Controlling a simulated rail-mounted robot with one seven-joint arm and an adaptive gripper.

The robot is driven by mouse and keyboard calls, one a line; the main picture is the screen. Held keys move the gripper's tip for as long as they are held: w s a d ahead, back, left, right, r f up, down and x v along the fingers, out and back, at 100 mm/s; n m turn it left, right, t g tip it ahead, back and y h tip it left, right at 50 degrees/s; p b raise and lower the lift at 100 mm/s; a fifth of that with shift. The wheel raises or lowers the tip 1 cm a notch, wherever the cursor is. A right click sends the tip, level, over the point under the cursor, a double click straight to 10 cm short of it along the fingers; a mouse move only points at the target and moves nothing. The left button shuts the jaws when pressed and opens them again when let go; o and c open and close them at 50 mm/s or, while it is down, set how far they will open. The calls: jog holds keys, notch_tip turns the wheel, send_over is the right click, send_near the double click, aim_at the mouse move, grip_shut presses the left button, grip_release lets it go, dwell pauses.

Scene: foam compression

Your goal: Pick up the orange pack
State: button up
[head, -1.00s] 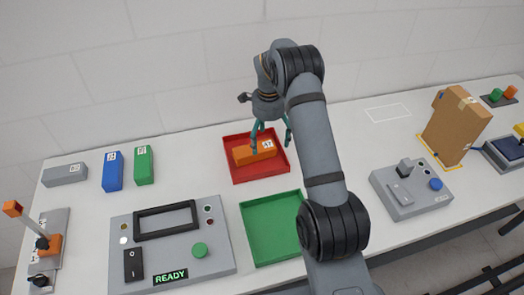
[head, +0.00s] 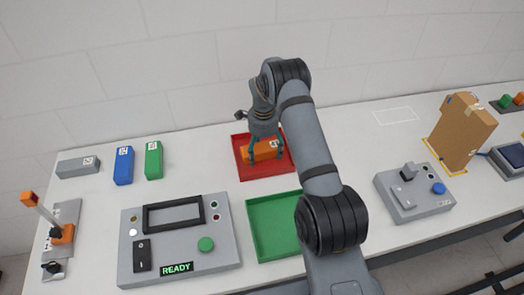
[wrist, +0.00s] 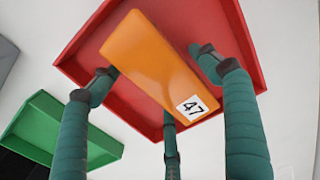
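The orange pack (head: 262,149) lies in the red tray (head: 284,168) at the back middle of the table. In the wrist view the pack (wrist: 155,58) lies diagonally, with a white label "47" at its lower right end. My gripper (head: 265,158) is over the red tray, its teal fingers reaching down around the pack. In the wrist view the gripper (wrist: 158,85) is open, with fingers spread on both sides of the pack and one near its labelled end. I see gaps between fingers and pack; no firm contact shows.
The red tray's raised walls surround the pack. A green tray (head: 272,246) is empty in front. A blue pack (head: 123,166), a green pack (head: 154,160) and a grey pack (head: 78,167) lie left. A control panel (head: 180,262) showing READY stands front left. A cardboard box (head: 462,135) is at right.

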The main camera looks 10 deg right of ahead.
jog(key=c, duration=1)
